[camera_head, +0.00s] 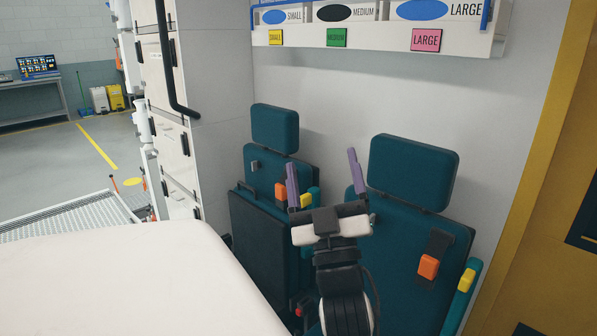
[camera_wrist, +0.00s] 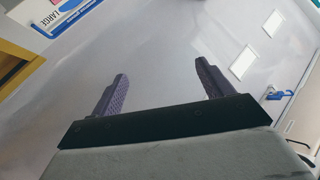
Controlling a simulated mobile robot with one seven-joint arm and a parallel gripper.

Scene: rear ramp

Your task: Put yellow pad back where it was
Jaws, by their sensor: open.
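A small yellow pad (camera_head: 275,37) marked SMALL sits upright on the front of the white shelf (camera_head: 370,40), below the SMALL label. A green pad (camera_head: 336,37) and a larger pink pad (camera_head: 426,39) sit to its right on the same shelf front. My gripper (camera_head: 322,160) is open and empty, with its purple fingers apart in front of the teal seats, well below the shelf. The open fingers (camera_wrist: 161,72) also show in the wrist view with nothing between them. The yellow pad is not in the wrist view.
Two teal seats (camera_head: 412,172) with orange and yellow buckles stand behind my gripper. A white padded surface (camera_head: 120,285) fills the lower left. A white cabinet (camera_head: 205,110) stands left and a yellow door frame (camera_head: 545,130) right. The wall between shelf and headrests is bare.

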